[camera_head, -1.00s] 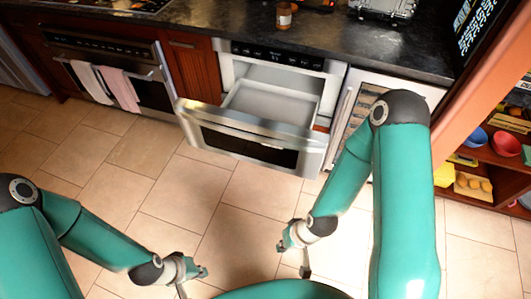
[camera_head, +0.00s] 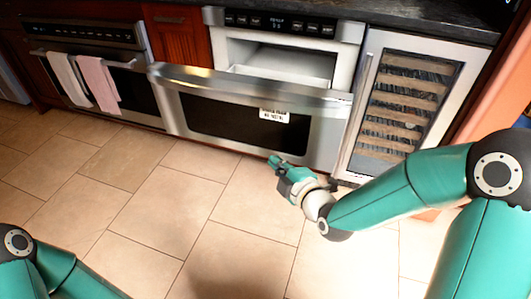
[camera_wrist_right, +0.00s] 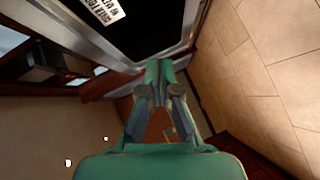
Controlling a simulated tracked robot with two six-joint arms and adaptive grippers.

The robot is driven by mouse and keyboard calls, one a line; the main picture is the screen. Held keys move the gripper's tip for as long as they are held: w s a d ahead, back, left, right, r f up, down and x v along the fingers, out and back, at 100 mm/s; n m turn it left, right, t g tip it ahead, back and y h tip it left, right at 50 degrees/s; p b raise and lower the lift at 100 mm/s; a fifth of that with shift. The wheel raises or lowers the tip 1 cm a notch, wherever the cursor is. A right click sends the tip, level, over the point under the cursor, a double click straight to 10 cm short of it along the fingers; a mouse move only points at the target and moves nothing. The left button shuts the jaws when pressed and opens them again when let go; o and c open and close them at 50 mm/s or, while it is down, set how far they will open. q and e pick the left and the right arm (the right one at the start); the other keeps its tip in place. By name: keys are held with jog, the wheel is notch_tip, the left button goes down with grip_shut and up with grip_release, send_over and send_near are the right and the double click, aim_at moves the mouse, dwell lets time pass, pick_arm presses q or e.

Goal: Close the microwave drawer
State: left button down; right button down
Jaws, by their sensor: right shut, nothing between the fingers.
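The microwave drawer (camera_head: 330,148) stands open. Its silver front with a dark window and a white label is out from the microwave body (camera_head: 342,45), and a strip of the pale inside shows above it. My right gripper (camera_head: 275,161) is shut and empty, low in front of the drawer front, below the label. In the right wrist view the shut fingertips (camera_wrist_right: 159,66) are close to the silver edge of the drawer front (camera_wrist_right: 172,48); I cannot tell if they touch. My left gripper is out of view; only part of that arm shows at the bottom left.
A wine cooler (camera_head: 405,100) stands right of the microwave. An oven (camera_head: 125,85) with towels (camera_head: 99,84) is on the left, beside a red wooden cabinet (camera_head: 180,35). The tiled floor (camera_head: 150,215) in front is clear.

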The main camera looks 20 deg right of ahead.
jog(key=n+t+b, duration=0.2)
jog(key=n+b, duration=0.1)
jog(key=b, duration=0.3)
send_near(260, 117)
jog(key=w+a, duration=0.3)
jog(key=shift+w+d+f+n+t, duration=0.2)
jog(key=shift+w+d, duration=0.1)
jog(key=shift+w, duration=0.25)
jog(key=shift+w+d+f+n+t, duration=0.1)
jog(key=shift+w+d+f, duration=0.1)
jog(key=shift+w+d, duration=0.5)
jog(key=shift+w, duration=0.3)
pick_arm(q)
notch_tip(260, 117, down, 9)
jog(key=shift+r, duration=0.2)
